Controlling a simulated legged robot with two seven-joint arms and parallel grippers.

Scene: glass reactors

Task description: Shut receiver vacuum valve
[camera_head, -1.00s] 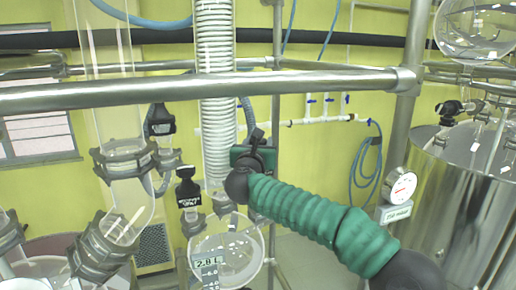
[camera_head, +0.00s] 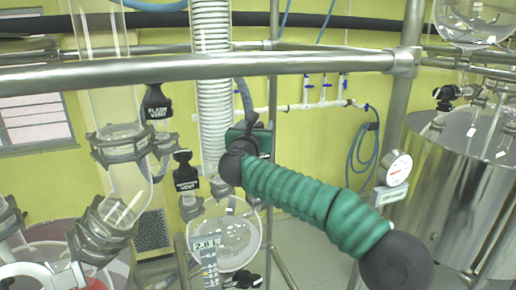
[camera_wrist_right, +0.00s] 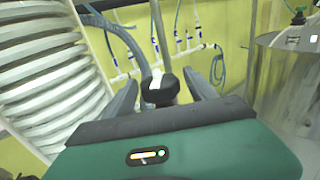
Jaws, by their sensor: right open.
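My right gripper (camera_head: 247,124) is at the end of the green arm, just right of the white coiled column in the head view. In the right wrist view my right gripper (camera_wrist_right: 161,84) has its two grey fingers spread apart. A black knob with a white mark (camera_wrist_right: 163,88) shows between the fingers, with a gap on each side. A hose or pipe runs near it. I cannot read any label on this knob. In the head view the gripper's green body mostly hides it. My left gripper is not in view.
The white coiled column (camera_head: 211,95) stands close left of my gripper. Black-tagged valves (camera_head: 155,103) and (camera_head: 185,172), another black-tagged valve, hang nearby. A steel rail (camera_head: 300,64) crosses above. A round glass receiver (camera_head: 230,235) is below. A gauge (camera_head: 398,168) and steel vessel (camera_head: 440,190) stand right.

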